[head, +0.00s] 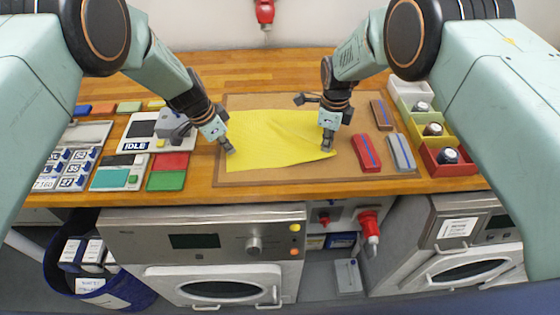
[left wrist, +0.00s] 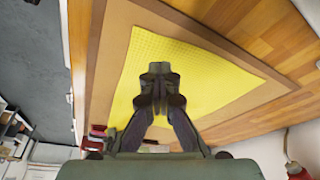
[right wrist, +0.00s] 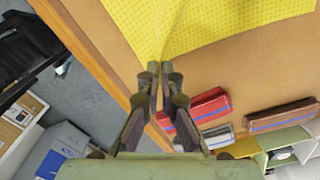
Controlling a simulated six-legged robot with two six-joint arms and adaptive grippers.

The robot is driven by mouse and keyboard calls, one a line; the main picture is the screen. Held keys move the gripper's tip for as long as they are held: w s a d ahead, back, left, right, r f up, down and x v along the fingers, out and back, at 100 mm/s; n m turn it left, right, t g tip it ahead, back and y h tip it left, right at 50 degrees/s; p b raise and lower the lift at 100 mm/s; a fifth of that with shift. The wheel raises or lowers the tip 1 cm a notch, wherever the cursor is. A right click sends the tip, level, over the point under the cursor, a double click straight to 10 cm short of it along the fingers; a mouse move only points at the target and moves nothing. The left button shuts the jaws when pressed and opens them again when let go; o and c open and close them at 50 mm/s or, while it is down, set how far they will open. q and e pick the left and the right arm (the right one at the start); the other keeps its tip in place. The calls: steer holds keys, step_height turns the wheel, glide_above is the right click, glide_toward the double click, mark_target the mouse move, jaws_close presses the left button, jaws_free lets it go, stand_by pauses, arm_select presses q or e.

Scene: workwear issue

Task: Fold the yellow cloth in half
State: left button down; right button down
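The yellow cloth (head: 275,135) lies on a brown mat (head: 238,101), mostly flat, with shallow ridges running towards its right side. My right gripper (head: 328,150) is shut on the cloth's front right corner. In the right wrist view, the cloth (right wrist: 200,25) gathers to a point at the fingertips (right wrist: 160,68). My left gripper (head: 230,152) points down at the cloth's left side, just inside its edge. In the left wrist view its fingers (left wrist: 159,72) are together over the cloth (left wrist: 190,65), with no pinched fabric visible between them. Contact there is unclear.
Red (head: 365,153), grey (head: 400,152) and brown (head: 381,113) folded pieces lie right of the cloth. Coloured bins (head: 445,158) stand further right. A device marked IDLE (head: 140,128) and coloured pads (head: 166,181) are on the left. The table's front edge is close to the mat.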

arm_select(q)
steer(key=shift+r+p, duration=0.4)
steer(key=shift+r, duration=0.2)
steer(key=c, duration=0.9)
jaws_free()
steer(key=shift+c, duration=0.3)
